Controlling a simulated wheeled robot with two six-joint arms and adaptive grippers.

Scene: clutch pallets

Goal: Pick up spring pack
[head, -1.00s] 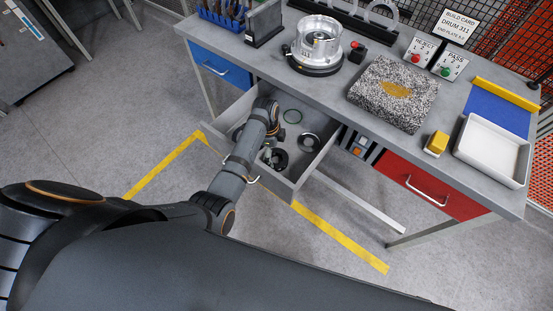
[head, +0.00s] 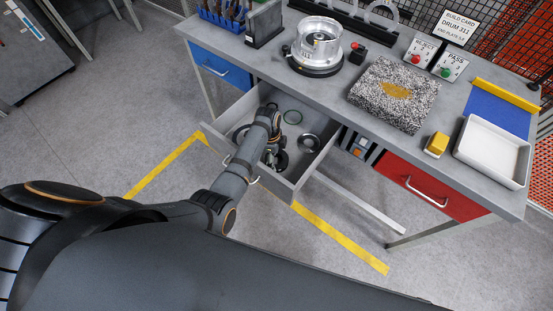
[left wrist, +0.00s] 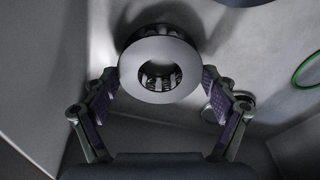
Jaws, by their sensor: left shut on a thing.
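The spring pack (left wrist: 133,67), a grey ring with coil springs showing in its central hole, is between the fingers of my left gripper (left wrist: 158,92) in the left wrist view. The fingers close on it from both sides. In the head view my left gripper (head: 275,160) is down in the open grey drawer (head: 297,181), and my arm and the gripper hide most of the pack. My right gripper is not in view.
The drawer also holds a green ring (head: 292,117) and a metal disc (head: 309,143). The drawer walls stand close around the gripper. On the bench above are a silver drum (head: 319,40), a speckled block (head: 375,103) and a white tray (head: 492,151).

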